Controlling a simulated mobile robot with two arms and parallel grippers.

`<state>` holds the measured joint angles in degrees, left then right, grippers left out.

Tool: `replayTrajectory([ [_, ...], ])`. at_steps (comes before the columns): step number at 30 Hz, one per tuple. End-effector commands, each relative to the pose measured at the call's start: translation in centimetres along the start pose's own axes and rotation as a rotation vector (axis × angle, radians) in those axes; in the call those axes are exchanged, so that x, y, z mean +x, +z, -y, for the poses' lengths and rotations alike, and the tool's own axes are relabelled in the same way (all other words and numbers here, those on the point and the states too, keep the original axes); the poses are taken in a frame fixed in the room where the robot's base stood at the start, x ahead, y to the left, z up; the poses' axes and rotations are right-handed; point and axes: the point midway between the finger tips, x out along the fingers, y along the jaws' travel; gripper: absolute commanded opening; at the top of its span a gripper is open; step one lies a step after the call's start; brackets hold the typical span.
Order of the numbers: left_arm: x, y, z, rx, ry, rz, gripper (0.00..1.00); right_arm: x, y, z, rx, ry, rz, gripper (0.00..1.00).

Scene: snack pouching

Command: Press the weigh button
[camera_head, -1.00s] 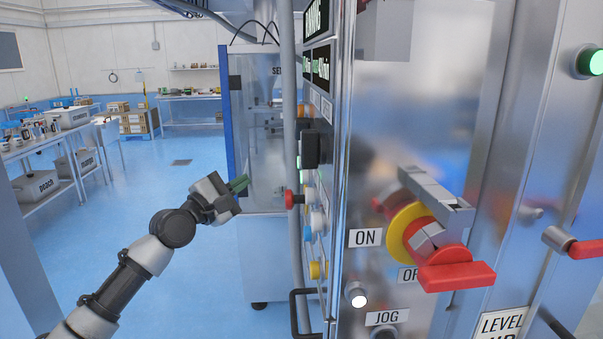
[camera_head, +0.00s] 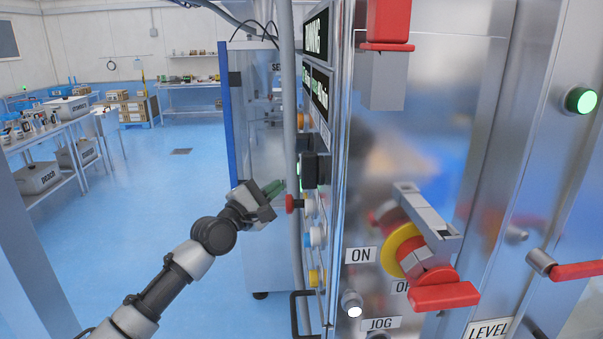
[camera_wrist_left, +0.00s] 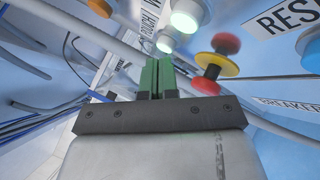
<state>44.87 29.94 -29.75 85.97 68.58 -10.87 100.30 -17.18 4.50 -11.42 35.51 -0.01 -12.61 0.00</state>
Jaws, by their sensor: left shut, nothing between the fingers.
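My left gripper (camera_head: 273,188) has green fingertips, shut and empty, in front of the side control panel with its buttons. In the left wrist view the green fingers (camera_wrist_left: 156,76) point up toward two pale lit buttons, a larger one (camera_wrist_left: 187,18) and a smaller one (camera_wrist_left: 165,43). The fingers look apart from both. A label near them is partly hidden and cut off, so I cannot tell which button is the weigh button. My right gripper is out of view.
A red mushroom button on a yellow collar (camera_wrist_left: 217,65) is just right of the fingers. A grey vertical pipe (camera_head: 291,110) runs beside the panel. A yellow and red rotary switch (camera_head: 418,250) is on the front face. Blue floor (camera_head: 130,240) lies open at left.

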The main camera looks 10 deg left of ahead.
Motion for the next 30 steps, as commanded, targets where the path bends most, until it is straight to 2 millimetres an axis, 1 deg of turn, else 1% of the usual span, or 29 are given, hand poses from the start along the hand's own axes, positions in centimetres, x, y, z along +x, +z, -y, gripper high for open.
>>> replayTrajectory([
  [1, 0.5, 0.4, 0.1, -0.004, 0.000, 0.000, 0.00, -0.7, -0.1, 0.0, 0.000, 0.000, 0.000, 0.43],
  [6, 1.2, 0.9, 0.8, -0.002, 0.001, -0.001, 0.00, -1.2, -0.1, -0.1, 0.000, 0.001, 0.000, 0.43],
  [12, 1.4, 1.0, 1.1, 0.000, 0.002, 0.000, 0.00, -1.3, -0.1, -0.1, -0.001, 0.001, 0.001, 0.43],
  [30, 1.4, 1.0, 1.1, 0.000, 0.001, -0.001, 0.00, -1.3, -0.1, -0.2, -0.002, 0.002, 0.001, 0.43],
])
